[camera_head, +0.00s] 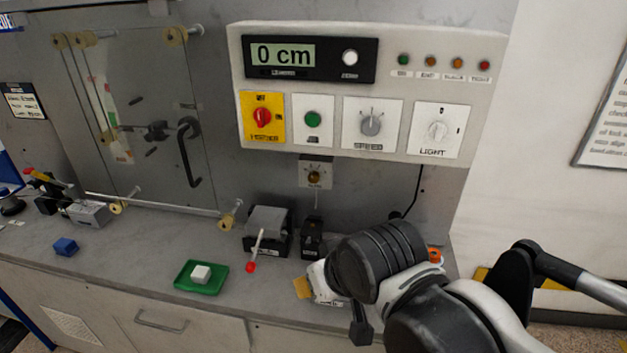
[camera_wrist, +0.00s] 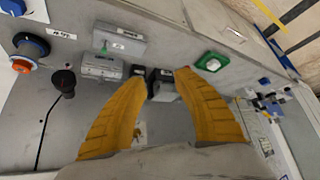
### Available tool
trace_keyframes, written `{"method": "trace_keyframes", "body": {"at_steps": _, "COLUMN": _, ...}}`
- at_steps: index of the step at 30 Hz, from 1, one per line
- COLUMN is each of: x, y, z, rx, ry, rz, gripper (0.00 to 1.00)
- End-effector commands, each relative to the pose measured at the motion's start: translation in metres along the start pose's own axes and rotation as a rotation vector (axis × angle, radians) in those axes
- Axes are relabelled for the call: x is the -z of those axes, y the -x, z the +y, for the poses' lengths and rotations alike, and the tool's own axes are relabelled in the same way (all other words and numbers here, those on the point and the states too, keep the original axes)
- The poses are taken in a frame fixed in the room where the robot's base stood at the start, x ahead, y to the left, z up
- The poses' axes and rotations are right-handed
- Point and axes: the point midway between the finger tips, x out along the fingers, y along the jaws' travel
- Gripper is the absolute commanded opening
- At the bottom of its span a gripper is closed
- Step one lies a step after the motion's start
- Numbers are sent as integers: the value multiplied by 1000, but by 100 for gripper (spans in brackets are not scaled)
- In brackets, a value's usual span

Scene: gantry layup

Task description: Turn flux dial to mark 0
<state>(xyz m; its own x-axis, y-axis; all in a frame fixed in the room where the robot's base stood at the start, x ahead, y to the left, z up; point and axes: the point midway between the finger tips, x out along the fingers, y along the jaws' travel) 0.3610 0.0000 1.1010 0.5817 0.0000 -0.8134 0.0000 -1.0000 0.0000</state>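A small pale plate with a brass-coloured dial (camera_head: 314,176) is on the grey back wall, just below the control panel; it appears to be the flux dial. Its markings and pointer are too small to read. In the wrist view, a small pale plate (camera_wrist: 141,131) shows low between my fingers and may be the same one, but its dial cannot be made out. My gripper (camera_wrist: 160,76) has its two yellow fingers spread, with nothing held between them. In the head view only a yellow fingertip (camera_head: 302,287) shows over the bench, below and apart from the dial; my arm hides the rest.
The control panel (camera_head: 490,80) carries a display reading 0 cm, a red knob, a green button and two other dials. Below stand a grey-topped device (camera_head: 267,220) with a red-tipped lever and a black device (camera_head: 312,240). A green tray (camera_head: 181,284) holds a white block.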

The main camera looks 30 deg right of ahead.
Motion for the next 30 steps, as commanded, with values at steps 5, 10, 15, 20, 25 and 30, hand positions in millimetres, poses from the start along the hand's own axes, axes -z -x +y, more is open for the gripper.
{"method": "trace_keyframes", "body": {"at_steps": 5, "x": 28, "y": -9, "z": -19, "rx": 71, "ry": -99, "rz": 85, "gripper": 48}}
{"method": "trace_keyframes", "body": {"at_steps": 10, "x": 129, "y": -22, "z": -73, "rx": 361, "ry": -548, "rz": 363, "gripper": 48}}
{"method": "trace_keyframes", "body": {"at_steps": 15, "x": 224, "y": -18, "z": -77, "rx": 748, "ry": -1221, "rz": 618, "gripper": 48}}
{"method": "trace_keyframes", "body": {"at_steps": 20, "x": 249, "y": -33, "z": -24, "rx": 1066, "ry": -1894, "rz": 782, "gripper": 48}}
{"method": "trace_keyframes", "body": {"at_steps": 25, "x": 212, "y": -75, "z": 35, "rx": 1260, "ry": -2467, "rz": 919, "gripper": 48}}
{"method": "trace_keyframes", "body": {"at_steps": 30, "x": 174, "y": -103, "z": 61, "rx": -1261, "ry": 2629, "rz": -968, "gripper": 48}}
